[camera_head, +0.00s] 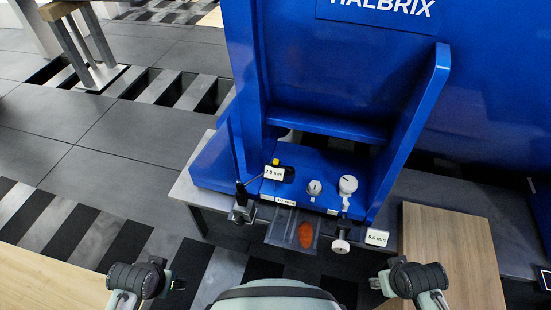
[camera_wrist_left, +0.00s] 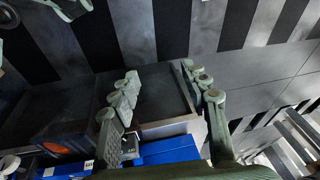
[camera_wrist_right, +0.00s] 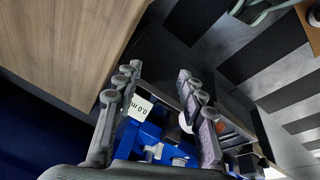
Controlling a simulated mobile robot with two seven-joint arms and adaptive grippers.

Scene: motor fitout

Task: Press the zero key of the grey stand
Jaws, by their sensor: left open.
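A small grey and black stand (camera_head: 242,208) is at the left front edge of the blue machine's bench, with a thin arm slanting up to a white "2.0 mm" label (camera_head: 274,173). A small yellow part (camera_head: 276,161) shows just behind that label; I cannot tell which part is the zero key. A second white label (camera_head: 377,237), seeming to read "0.0 mm", is at the right front. My left gripper (camera_head: 178,284) is open and empty, apart from the stand, in front and to the left. My right gripper (camera_head: 375,283) is open and empty at the lower right.
The blue machine (camera_head: 330,128) has upright side walls around the bench. Two white knobs (camera_head: 348,184) stand inside; a round white knob (camera_head: 341,246) is at the front. A clear tray (camera_head: 293,229) with an orange patch juts forward. A wooden top (camera_head: 450,255) is at right.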

